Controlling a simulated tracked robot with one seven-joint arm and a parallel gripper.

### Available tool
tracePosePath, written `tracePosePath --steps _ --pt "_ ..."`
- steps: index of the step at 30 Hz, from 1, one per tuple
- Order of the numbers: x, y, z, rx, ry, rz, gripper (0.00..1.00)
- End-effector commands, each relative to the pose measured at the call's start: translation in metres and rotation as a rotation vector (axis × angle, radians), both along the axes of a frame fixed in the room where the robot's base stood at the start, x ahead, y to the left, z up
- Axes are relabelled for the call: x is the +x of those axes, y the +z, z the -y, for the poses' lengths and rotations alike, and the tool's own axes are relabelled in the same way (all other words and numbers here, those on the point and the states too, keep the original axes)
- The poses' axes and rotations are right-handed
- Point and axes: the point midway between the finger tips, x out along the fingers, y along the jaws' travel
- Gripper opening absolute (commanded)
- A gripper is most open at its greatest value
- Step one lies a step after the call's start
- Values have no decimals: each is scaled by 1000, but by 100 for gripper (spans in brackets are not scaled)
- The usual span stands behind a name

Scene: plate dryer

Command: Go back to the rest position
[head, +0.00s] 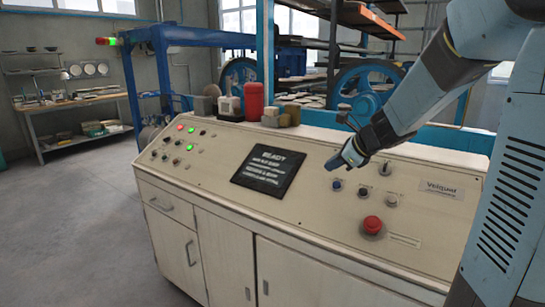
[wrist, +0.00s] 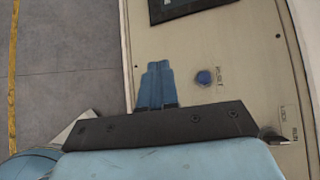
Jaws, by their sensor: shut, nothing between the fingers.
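My gripper (head: 333,164) is in the head view, reaching in from the right on my blue-grey arm. It hangs over the sloped top of the cream control console (head: 290,218), close to a blue knob (head: 336,185). Its blue fingers are together and empty. In the wrist view the shut fingers (wrist: 158,66) show over the console top, to the left of the blue knob (wrist: 204,77). Whether the fingertips touch the panel cannot be told.
A black screen (head: 268,170) reading READY lies left of the gripper. A red mushroom button (head: 373,225) and small knobs sit to its right. A red cylinder (head: 254,100) and small blocks stand along the console's back edge. Open floor (head: 75,215) lies left.

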Motion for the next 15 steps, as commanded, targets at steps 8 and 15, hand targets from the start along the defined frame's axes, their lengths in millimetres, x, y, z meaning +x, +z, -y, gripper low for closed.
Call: tracePosePath --steps 8,15 --pt "-89 32 -20 -391 475 189 0" --pt "-162 42 -19 -736 870 319 0"
